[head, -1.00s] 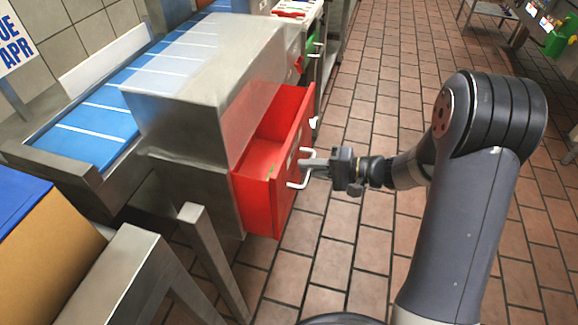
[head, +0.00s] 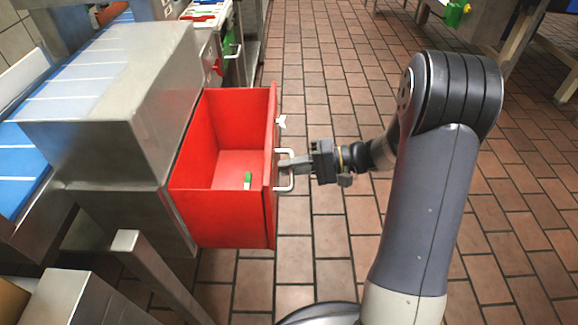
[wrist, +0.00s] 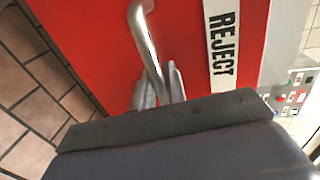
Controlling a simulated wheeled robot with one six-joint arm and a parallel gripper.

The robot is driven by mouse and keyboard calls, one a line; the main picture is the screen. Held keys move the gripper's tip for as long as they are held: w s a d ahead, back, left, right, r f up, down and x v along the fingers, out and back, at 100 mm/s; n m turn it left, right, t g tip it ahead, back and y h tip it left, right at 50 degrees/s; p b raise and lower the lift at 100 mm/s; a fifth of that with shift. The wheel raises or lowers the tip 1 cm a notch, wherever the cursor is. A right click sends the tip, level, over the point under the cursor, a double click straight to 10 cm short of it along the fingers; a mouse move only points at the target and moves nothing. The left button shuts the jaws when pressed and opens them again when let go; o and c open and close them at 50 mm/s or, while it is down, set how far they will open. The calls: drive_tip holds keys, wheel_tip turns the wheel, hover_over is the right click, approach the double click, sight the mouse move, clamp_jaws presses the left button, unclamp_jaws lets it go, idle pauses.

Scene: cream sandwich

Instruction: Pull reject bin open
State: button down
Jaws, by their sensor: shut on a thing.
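The red reject bin (head: 222,213) is a drawer standing well out of the steel machine housing in the head view. Its inside shows, with a small green and white item (head: 248,179) on its floor. A pale bar handle (head: 290,171) is on its front. My gripper (head: 287,167) is shut on that handle from the right. In the wrist view the fingers (wrist: 160,88) close around the metal handle (wrist: 147,42), beside a white label (wrist: 223,45) reading REJECT on the red front.
The steel housing (head: 120,110) and a blue conveyor belt (head: 75,90) stand to the left. A steel leg (head: 160,275) is near the bin's front left. Tiled floor (head: 330,90) to the right is clear. A steel table (head: 515,40) stands at the far right.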

drive_tip(key=c, duration=1.5)
unclamp_jaws()
drive_tip(key=shift+c, duration=0.2)
drive_tip(key=w+p+v, duration=0.1)
drive_tip(key=v, duration=0.9)
drive_tip(key=shift+s+d+p, duration=0.3)
drive_tip(key=shift+s+d, duration=0.05)
drive_tip(key=shift+s, duration=0.15)
drive_tip(key=shift+a, duration=0.1)
drive_tip(key=b+x, duration=0.1)
drive_tip(key=x, duration=0.9)
drive_tip(key=shift+a+b, duration=0.3)
drive_tip(key=shift+b, duration=0.05)
drive_tip(key=shift+a, duration=0.35)
drive_tip(key=shift+s, duration=0.1)
